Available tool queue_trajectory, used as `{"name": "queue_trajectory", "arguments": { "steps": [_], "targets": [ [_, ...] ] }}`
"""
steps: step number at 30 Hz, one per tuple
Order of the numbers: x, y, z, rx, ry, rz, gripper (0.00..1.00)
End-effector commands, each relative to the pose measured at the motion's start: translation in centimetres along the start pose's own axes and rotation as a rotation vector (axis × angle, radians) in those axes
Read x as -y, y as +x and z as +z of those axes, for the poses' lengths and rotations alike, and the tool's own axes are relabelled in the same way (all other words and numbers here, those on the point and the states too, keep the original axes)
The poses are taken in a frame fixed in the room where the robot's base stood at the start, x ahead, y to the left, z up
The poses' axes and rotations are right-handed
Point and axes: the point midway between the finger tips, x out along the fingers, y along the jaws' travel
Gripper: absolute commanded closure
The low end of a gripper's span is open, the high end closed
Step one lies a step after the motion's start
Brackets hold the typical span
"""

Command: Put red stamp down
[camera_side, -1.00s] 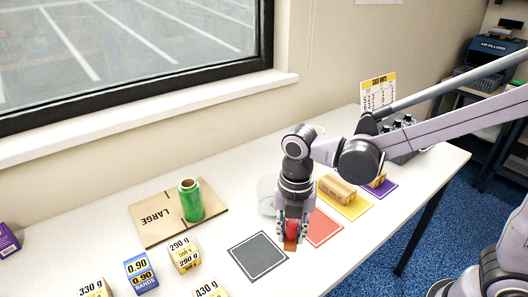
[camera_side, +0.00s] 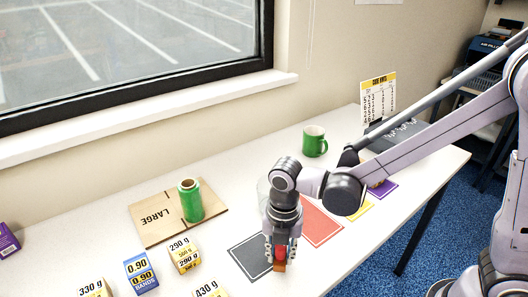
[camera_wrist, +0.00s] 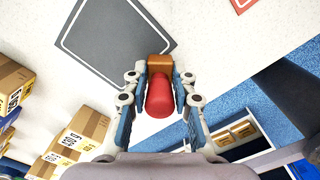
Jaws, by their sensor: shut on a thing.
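My gripper (camera_side: 280,253) is shut on the red stamp (camera_side: 281,254), at the right edge of the dark grey square mat (camera_side: 247,259). In the wrist view the red stamp (camera_wrist: 160,95) shows a red rounded handle and a brown wooden block, held between both fingers (camera_wrist: 160,88). The grey mat (camera_wrist: 115,45) lies just beyond the block there. I cannot tell whether the block touches the table. A red square mat (camera_side: 320,222) lies to the right and is empty where visible.
Several small cartons (camera_side: 184,254) stand at the front left. A green roll (camera_side: 190,200) stands on a flat LARGE carton (camera_side: 153,219). A green mug (camera_side: 314,141) stands at the back. The table's front edge is close to my gripper.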

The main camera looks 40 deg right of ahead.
Motion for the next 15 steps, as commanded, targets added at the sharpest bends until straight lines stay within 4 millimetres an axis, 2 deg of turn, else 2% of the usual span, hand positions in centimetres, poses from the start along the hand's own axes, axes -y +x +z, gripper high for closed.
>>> {"name": "queue_trajectory", "arguments": {
  "steps": [11, 12, 14, 15],
  "targets": [
    [-0.01, 0.96, -0.01, 0.000, 0.000, 0.000, 1.00],
    [-0.01, 0.97, -0.01, 0.000, 0.000, 0.000, 0.69],
    [-0.01, 0.95, -0.01, 0.000, 0.000, 0.000, 0.52],
    [0.00, 0.95, -0.01, 0.000, 0.000, 0.000, 0.52]
  ]
}}
